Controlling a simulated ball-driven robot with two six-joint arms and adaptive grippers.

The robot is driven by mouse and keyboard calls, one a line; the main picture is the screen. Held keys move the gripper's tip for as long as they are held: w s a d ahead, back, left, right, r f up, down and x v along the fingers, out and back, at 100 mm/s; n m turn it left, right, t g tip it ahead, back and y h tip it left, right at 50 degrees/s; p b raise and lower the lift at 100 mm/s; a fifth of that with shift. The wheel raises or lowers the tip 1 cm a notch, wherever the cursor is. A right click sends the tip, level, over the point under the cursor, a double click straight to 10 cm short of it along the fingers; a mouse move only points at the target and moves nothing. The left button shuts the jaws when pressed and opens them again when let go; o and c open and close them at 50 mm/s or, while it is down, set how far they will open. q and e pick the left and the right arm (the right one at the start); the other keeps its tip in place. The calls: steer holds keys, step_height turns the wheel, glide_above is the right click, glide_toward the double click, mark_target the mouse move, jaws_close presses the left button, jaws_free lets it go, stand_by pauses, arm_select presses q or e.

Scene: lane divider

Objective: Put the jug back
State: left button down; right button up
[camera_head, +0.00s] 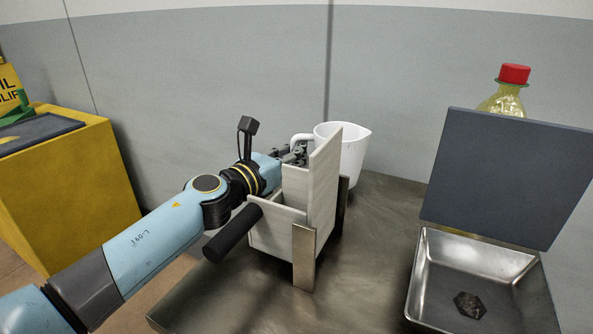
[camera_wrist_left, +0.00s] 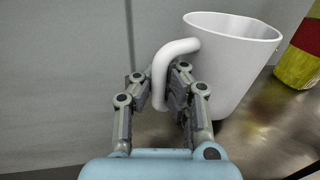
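The white jug (camera_head: 352,150) is upright at the back of the metal table, partly hidden behind a pale wooden divider (camera_head: 322,185). Its handle points left in the head view. In the left wrist view the jug (camera_wrist_left: 232,65) is close, with its handle (camera_wrist_left: 160,72) between my left fingers. My left gripper (camera_head: 298,154) is at that handle, partly hidden by the divider. In the wrist view the left gripper (camera_wrist_left: 168,92) has a finger against each side of the handle and looks shut on it. My right gripper is not in view.
A pale wooden box with metal brackets (camera_head: 304,258) and a black handle (camera_head: 232,234) stands before the jug. At right are a dark upright panel (camera_head: 508,175), a metal tray (camera_head: 440,300) holding a dark piece (camera_head: 470,305), and a red-capped bottle (camera_head: 505,100). A yellow cabinet (camera_head: 70,190) is left.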

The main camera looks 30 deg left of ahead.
arm_select(q)
steer(key=shift+f+b, duration=0.55)
steer(key=shift+f, duration=0.6)
steer(key=c, duration=1.5)
jaws_free()
steer(key=shift+r, duration=0.1)
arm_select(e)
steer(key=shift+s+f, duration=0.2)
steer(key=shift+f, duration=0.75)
arm_select(q)
steer(key=shift+r+p, duration=0.25)
steer(key=shift+p, duration=0.1)
steer(key=s+b, duration=0.1)
steer(key=s, duration=0.2)
steer(key=s+a+b, duration=0.1)
steer(key=s, duration=0.3)
steer(key=s+b, duration=0.1)
steer(key=s, duration=0.3)
steer(key=shift+a+f, duration=0.3)
steer(key=shift+a, duration=0.05)
steer(key=shift+s+r, duration=0.15)
steer(key=shift+s, duration=0.3)
steer(key=shift+r, duration=0.1)
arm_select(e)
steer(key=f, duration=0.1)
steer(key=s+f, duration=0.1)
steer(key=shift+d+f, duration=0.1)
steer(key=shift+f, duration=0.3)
